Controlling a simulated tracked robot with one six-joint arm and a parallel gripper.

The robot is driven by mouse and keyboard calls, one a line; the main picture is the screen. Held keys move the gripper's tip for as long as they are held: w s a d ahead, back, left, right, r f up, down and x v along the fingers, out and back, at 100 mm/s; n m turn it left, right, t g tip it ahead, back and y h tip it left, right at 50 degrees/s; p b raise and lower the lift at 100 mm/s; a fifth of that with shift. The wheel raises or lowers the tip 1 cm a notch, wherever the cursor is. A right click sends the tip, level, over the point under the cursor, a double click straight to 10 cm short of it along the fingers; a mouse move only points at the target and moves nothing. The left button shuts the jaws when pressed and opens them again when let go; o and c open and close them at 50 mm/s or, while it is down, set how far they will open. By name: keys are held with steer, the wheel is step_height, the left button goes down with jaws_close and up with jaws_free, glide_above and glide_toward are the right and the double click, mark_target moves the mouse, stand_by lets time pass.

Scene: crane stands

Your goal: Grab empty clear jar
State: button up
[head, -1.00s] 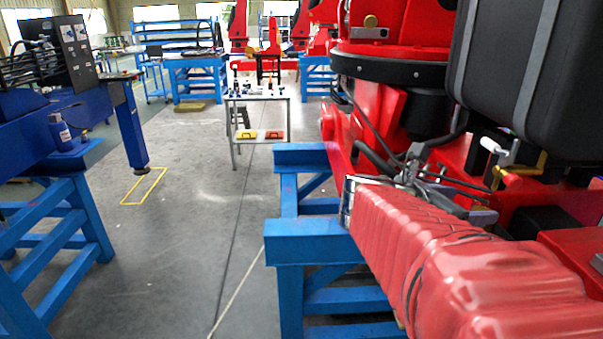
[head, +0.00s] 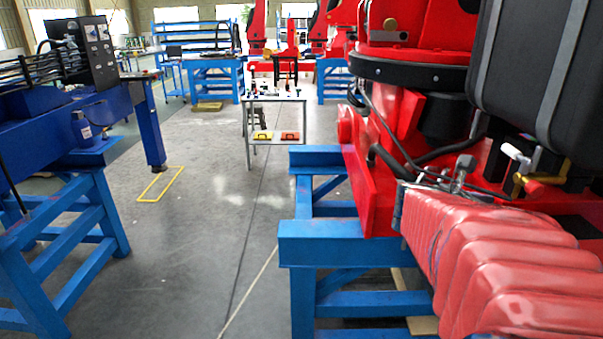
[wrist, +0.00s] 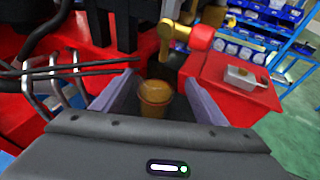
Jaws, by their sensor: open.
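In the wrist view, my gripper (wrist: 160,79) is open, with one grey-purple finger on each side. A small round amber-tinted jar (wrist: 154,98) shows between the fingers, with a gap to each of them. It looks upright on a dark surface, and its lower part is hidden behind the gripper body. I cannot tell whether it is empty. In the head view I can make out neither the jar nor my gripper fingers.
In the wrist view, a brass lever with a red knob (wrist: 201,38) stands just beyond the jar. A red box (wrist: 222,92) bears a small metal tray (wrist: 246,77). Grey bent rods (wrist: 50,85) lie left. The head view shows blue stands (head: 335,240) and open floor left of them.

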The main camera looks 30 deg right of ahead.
steer(key=shift+d+f, duration=0.2)
steer(key=shift+d, duration=0.4)
steer(key=shift+f+x, duration=0.1)
steer(key=shift+x, duration=1.2)
steer(key=shift+f+x, duration=0.15)
steer(key=shift+x, duration=1.2)
steer(key=shift+a, duration=0.1)
steer(key=shift+c, duration=0.4)
steer(key=c, duration=1.3)
steer(key=shift+r, duration=0.5)
steer(key=w+a, duration=0.1)
steer(key=a, duration=1.7)
steer(key=shift+w+r, duration=0.2)
steer(key=shift+r, duration=0.05)
